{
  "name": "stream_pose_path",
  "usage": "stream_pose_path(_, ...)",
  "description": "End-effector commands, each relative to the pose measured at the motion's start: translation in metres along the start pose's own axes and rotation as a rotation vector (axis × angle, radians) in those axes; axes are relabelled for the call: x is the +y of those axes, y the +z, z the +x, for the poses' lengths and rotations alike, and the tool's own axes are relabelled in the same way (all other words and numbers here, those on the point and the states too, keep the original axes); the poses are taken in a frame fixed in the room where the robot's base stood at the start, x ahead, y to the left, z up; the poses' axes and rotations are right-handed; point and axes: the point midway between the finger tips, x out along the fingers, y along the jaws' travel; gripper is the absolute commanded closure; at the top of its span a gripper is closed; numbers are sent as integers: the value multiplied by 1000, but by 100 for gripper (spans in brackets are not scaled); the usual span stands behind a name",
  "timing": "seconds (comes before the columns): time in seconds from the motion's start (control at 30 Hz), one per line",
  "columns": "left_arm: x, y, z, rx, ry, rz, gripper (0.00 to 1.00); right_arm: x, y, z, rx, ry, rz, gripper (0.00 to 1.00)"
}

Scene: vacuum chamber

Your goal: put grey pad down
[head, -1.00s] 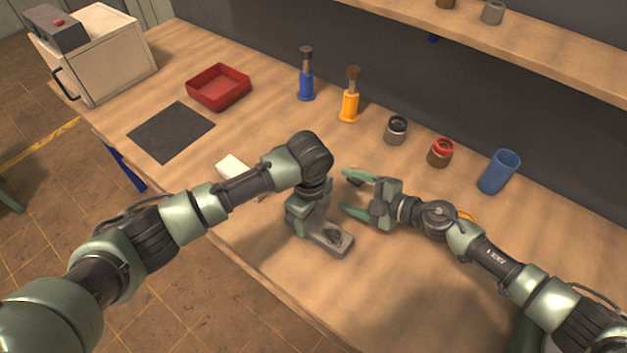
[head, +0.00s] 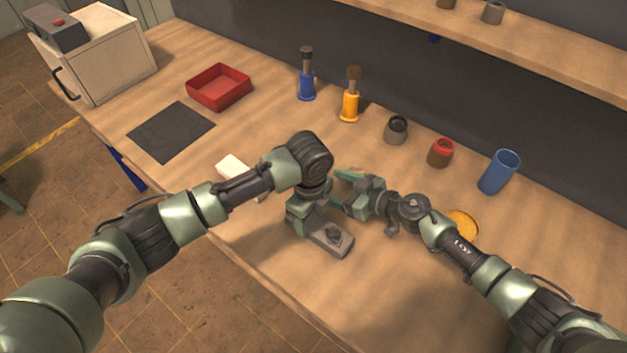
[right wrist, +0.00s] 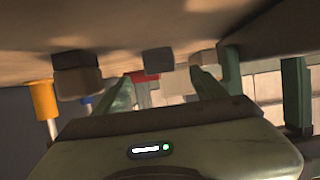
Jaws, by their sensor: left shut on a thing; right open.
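The fingertips and the pad's near end are partly hidden, and I cannot tell whether the pad touches the bench. My right gripper (head: 343,190) is open and empty, close beside the left gripper on its right. Its two green fingers (right wrist: 160,95) show apart in the right wrist view, with nothing between them.
A white block (head: 233,166) lies partly behind my left arm. A dark mat (head: 170,132) and red tray (head: 218,90) are farther left. Blue and orange tools, two small jars and a blue cup (head: 499,173) line the back. A yellow disc (head: 462,224) lies beside my right arm.

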Motion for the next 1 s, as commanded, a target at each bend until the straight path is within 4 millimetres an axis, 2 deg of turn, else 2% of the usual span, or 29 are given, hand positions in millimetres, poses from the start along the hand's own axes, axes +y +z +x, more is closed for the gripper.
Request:
stream_pose_path(0.27,0,0,-1,0,-1,0,100,0,-3,24,1,-1,-1,29)
stream_pose_path(0.5,0,0,-1,0,-1,0,100,0,-7,58,1,0,0,29)
stream_pose_path(0.63,0,0,-1,0,-1,0,100,0,-7,65,0,0,-1,29)
stream_pose_path(0.87,0,0,-1,0,-1,0,100,0,-6,65,-1,0,-3,29)
stream_pose_path(0.97,0,0,-1,0,-1,0,100,0,-6,65,-1,0,-3,54)
stream_pose_path(1.0,0,0,-1,0,-1,0,100,0,-6,65,-1,0,-3,65)
